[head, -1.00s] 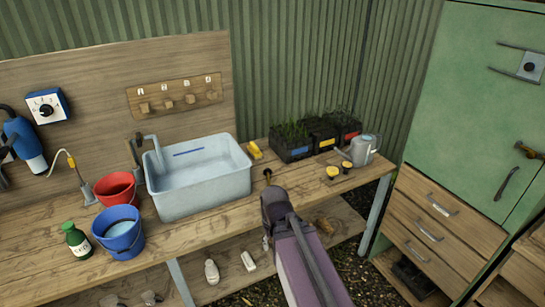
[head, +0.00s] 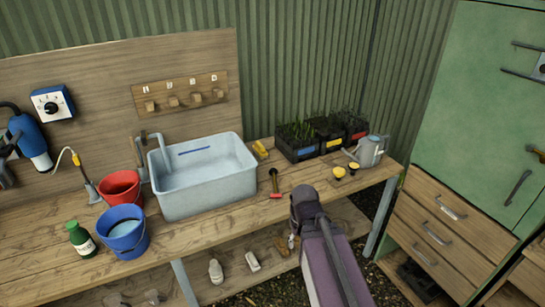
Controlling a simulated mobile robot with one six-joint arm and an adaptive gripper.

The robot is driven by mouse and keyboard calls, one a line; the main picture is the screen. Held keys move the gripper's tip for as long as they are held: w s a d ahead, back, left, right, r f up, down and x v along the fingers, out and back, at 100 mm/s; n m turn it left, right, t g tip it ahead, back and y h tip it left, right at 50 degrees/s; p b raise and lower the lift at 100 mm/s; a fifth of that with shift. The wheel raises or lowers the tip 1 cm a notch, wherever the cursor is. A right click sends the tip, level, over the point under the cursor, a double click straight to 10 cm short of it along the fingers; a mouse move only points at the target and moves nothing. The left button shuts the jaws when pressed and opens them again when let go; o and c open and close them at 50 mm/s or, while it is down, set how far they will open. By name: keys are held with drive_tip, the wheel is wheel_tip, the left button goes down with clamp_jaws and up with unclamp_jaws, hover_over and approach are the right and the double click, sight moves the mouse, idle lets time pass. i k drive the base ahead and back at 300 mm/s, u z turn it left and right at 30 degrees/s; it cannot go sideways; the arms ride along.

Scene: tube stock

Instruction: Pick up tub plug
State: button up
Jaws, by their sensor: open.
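A small tool-like item with a dark upright part and a red end (head: 275,184) lies on the bench, right of the tub; I cannot tell if it is the tub plug. The pale blue-grey tub (head: 203,190) stands on the bench, with clear water or a bare bottom inside.
A red bucket (head: 119,188), a blue bucket (head: 122,238) and a green bottle (head: 80,241) stand left of the tub. Black plant crates (head: 297,148) and a grey watering can (head: 370,151) stand at the back right.

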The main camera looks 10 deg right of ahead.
sight(274, 171)
drive_tip(key=u, duration=0.05)
drive_tip(key=i, duration=1)
drive_tip(key=z, duration=0.05)
